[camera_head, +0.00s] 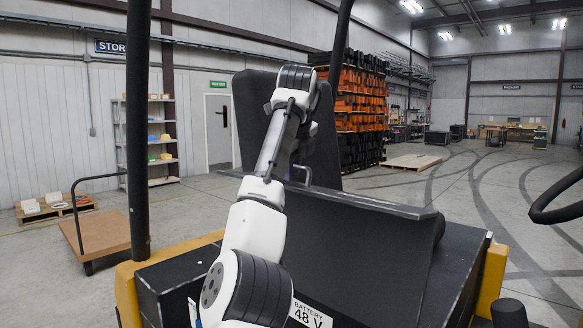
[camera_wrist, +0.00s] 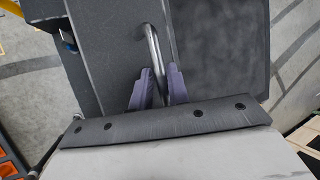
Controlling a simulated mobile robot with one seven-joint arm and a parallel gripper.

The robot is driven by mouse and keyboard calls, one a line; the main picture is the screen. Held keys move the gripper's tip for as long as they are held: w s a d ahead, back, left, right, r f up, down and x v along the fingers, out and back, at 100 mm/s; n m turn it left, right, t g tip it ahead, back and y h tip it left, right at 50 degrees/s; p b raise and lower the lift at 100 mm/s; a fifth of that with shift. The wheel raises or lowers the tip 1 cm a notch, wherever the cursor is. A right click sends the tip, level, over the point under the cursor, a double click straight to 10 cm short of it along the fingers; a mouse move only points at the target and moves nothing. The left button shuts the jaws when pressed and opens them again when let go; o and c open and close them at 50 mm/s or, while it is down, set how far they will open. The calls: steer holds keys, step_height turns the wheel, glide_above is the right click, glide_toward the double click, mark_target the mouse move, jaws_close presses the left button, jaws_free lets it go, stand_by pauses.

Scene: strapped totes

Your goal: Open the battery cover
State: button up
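The dark battery cover (camera_head: 365,250) is a broad panel on the truck; it slopes, and I cannot tell how far it is raised. A dark upright pad (camera_head: 325,145) stands behind it. A bent metal bar handle (camera_wrist: 152,45) stands out from the dark panel in the wrist view; a small metal loop (camera_head: 303,172) shows at the panel's far edge in the head view. My gripper (camera_wrist: 161,75) has its two purple-grey fingers on either side of the bar, close against it. A "BATTERY 48 V" label (camera_head: 309,315) shows low in front.
Dark posts (camera_head: 138,130) stand left and behind the truck. A black curved ring (camera_head: 560,200) juts in at right. A flat cart (camera_head: 98,235), shelf (camera_head: 155,140) and stacked orange and black totes (camera_head: 360,110) stand beyond. The floor at right is mostly open.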

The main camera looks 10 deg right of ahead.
steer(key=v, duration=0.7)
steer(key=shift+s+r, duration=0.15)
steer(key=shift+r, duration=0.1)
